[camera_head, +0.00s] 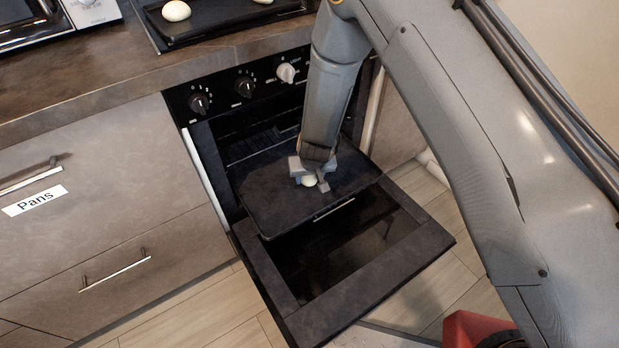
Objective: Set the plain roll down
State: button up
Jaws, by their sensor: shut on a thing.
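The plain roll (309,181) is a small pale, round bun, mostly hidden by my gripper. My gripper (313,178) points down and is shut on the roll, low over a dark baking tray (275,205). I cannot tell whether the roll touches the tray. The tray is pulled part way out of the open oven, above its lowered door (340,260).
Pale rolls (176,11) lie on another dark tray (215,32) on the counter (100,70). Oven knobs (245,87) sit above the opening. A drawer labelled Pans (70,185) is shut at left. The tray's left part is bare.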

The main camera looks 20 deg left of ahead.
jog(key=o, duration=1)
jog(key=shift+o, duration=0.2)
